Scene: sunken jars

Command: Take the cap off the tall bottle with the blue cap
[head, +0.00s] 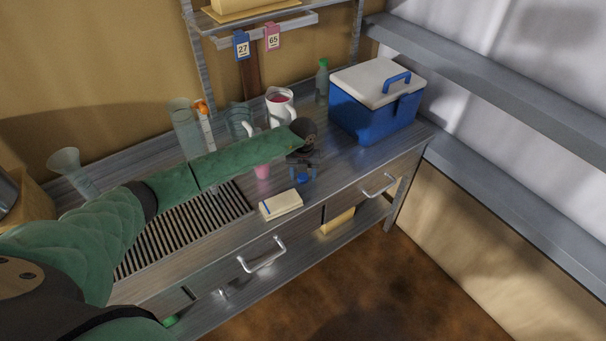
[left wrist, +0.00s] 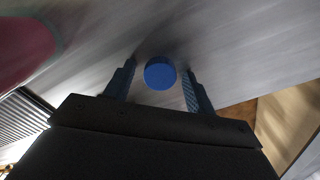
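The blue cap (head: 302,178) is low between the fingers of my left gripper (head: 303,173), near the front of the counter. In the left wrist view the round blue cap (left wrist: 160,73) is seen from above, between the two fingertips of my left gripper (left wrist: 158,80). A gap shows on each side of the cap, so the gripper is open and not closed on it. The bottle's body under the cap is hidden, and I cannot tell how far the fingertips are above or around the cap. My right gripper is not in view.
A pink cup (head: 262,172) stands just left of the gripper. A cream box (head: 281,204) lies in front, beside the slatted drain (head: 190,222).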

